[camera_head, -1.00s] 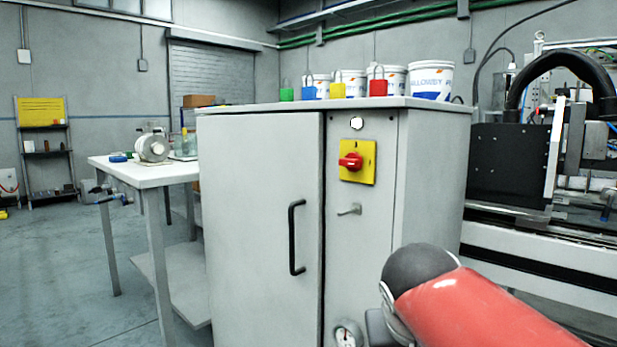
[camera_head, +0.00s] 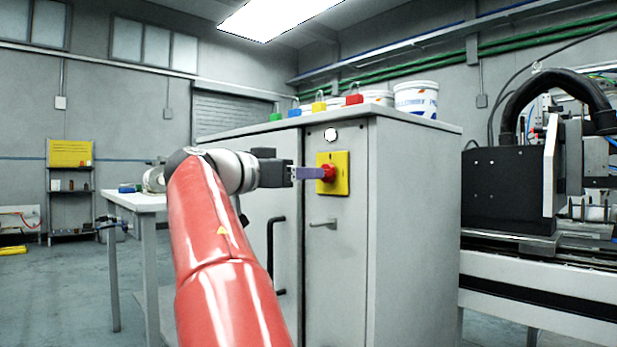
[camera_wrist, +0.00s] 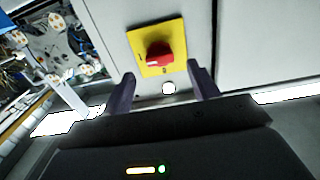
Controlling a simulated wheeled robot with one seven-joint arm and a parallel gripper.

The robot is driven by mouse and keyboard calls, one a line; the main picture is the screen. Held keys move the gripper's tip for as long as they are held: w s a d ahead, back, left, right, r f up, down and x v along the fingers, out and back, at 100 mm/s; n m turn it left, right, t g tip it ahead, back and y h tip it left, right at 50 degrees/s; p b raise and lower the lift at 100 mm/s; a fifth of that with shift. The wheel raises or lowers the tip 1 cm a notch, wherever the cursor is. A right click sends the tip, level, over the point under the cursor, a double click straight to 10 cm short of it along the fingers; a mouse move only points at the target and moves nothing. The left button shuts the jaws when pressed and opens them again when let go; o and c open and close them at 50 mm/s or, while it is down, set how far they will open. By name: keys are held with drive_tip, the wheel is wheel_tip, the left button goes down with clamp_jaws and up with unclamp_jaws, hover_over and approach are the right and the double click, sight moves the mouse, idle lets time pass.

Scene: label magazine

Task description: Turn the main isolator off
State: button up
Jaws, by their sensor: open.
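The main isolator is a red rotary knob (camera_head: 327,173) on a square yellow plate (camera_head: 340,182), high on the front of a grey cabinet (camera_head: 345,260). In the wrist view the red knob (camera_wrist: 159,55) sits on the yellow plate (camera_wrist: 172,68), just beyond and between my fingers. My gripper (camera_head: 318,173) reaches the knob from the left in the head view. In the wrist view my gripper (camera_wrist: 163,82) is open, one finger on each side below the knob, with nothing between the tips. I cannot tell whether a fingertip touches the knob.
A small lever handle (camera_head: 323,224) is below the plate, and a black door handle (camera_head: 276,255) is to the left. Coloured padlocks (camera_head: 319,102) and white buckets (camera_head: 416,98) stand on the cabinet top. A machine (camera_head: 510,190) is at right.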

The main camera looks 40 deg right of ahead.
drive_tip(key=d, duration=0.5)
drive_tip(key=shift+w+d+p, duration=0.2)
drive_tip(key=shift+d+p, duration=0.1)
drive_tip(key=shift+p, duration=0.05)
drive_tip(key=c, duration=1)
drive_tip(key=shift+n, duration=0.4)
drive_tip(key=shift+n+p, duration=2.7)
drive_tip(key=shift+n, duration=6.1)
